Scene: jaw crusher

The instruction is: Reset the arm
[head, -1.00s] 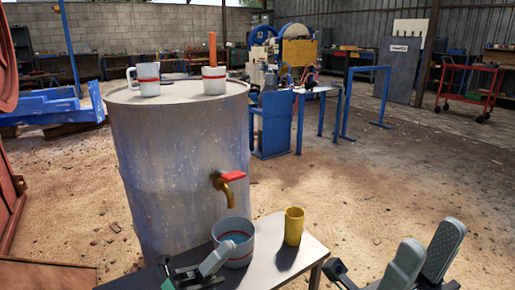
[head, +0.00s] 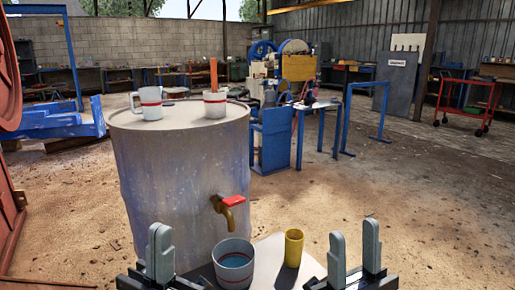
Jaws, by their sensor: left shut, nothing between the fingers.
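My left gripper (head: 160,252) is at the bottom left in the head view, fingers upright and together, with nothing held. It is just left of a white mug with a red band (head: 234,264), apart from it as far as I can see. My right gripper (head: 355,254) is at the bottom right, fingers upright and spread, with nothing between them. It is to the right of a yellow cup (head: 293,248). The mug holds bluish liquid. Both vessels stand on a small table (head: 268,252).
A large drum (head: 180,195) with a red-handled tap (head: 230,206) stands behind the small table. A white mug (head: 148,103) and a white cup with an orange stick (head: 215,104) are on its top. A blue bench (head: 318,106) and machine are farther back. Open dirt floor lies to the right.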

